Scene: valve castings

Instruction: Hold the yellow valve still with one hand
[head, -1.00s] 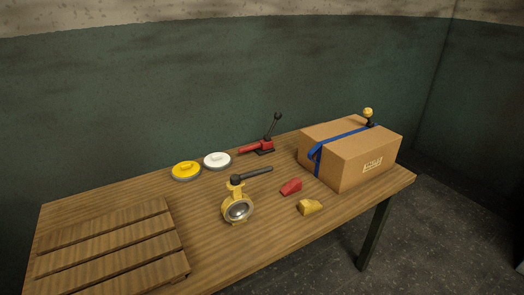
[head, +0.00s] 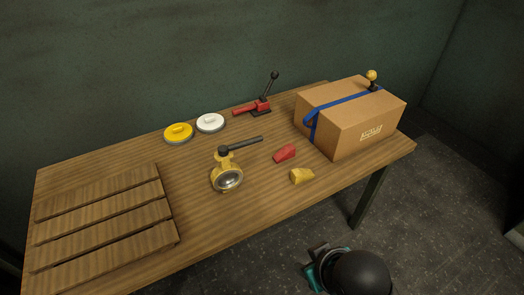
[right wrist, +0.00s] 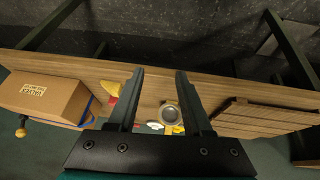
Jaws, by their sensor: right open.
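The yellow valve (head: 227,179) stands on the wooden table (head: 235,215), left of its middle, with a round grey disc in its ring and a black lever on top pointing right. My right gripper (head: 319,250) is in front of the table at the lower right of the head view, apart from the valve. In the right wrist view its two dark fingers (right wrist: 160,74) are spread open with nothing gripped. The valve (right wrist: 170,114) shows between them, farther off on the table. My left gripper is in neither current view.
A slatted wooden pallet (head: 105,215) lies at the left. Yellow (head: 178,132) and white (head: 210,122) handled discs and a red toggle clamp (head: 252,106) are behind the valve. Red (head: 285,153) and yellow (head: 302,177) wedges lie right of it. A blue-strapped cardboard box (head: 365,130) fills the right end.

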